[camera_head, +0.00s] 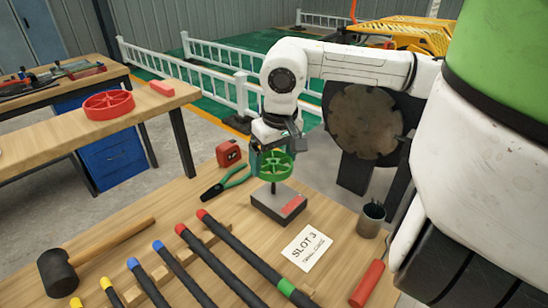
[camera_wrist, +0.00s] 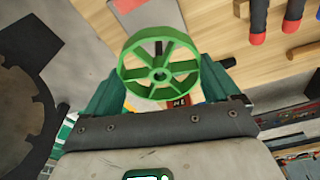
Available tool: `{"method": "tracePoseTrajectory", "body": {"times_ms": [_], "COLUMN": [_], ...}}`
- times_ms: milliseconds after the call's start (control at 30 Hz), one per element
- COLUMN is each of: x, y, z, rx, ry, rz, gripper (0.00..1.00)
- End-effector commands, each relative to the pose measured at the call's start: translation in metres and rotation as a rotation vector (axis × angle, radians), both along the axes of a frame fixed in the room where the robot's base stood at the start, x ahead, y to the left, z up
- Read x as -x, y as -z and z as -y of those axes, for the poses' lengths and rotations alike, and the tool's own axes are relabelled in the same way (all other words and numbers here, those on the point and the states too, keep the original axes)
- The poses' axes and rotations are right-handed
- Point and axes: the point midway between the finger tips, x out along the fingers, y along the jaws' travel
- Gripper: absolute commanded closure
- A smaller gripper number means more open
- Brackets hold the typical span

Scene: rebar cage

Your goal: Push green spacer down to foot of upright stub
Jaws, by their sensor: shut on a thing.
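The green spacer (camera_head: 286,164) is a spoked wheel held nearly level above a dark block (camera_head: 270,207) on the bench. The upright stub (camera_head: 273,188) rises from this block, and its lower part shows bare beneath the spacer. My gripper (camera_head: 272,158) is shut on the spacer's rim from above. In the wrist view the spacer (camera_wrist: 133,50) sits between the two teal fingers of my gripper (camera_wrist: 160,78). Its hub appears lined up with the stub, but I cannot tell how far the stub enters it.
A red tape measure (camera_head: 229,153) and green pliers (camera_head: 226,182) lie left of the block. A SLOT 3 card (camera_head: 307,248) and metal cup (camera_head: 371,220) are to the right. Several dark bars with coloured ends lie in front, beside a mallet (camera_head: 58,270).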

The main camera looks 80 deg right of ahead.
Motion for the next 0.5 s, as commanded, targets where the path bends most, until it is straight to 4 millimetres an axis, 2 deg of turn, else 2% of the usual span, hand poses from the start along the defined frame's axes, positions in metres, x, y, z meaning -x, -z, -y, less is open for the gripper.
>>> {"method": "tracePoseTrajectory", "body": {"times_ms": [500], "x": [0.0001], "y": [0.0117], "z": [0.0001], "rx": [0.001], "ry": [0.0], "rz": [-0.001], "gripper": [0.47]}}
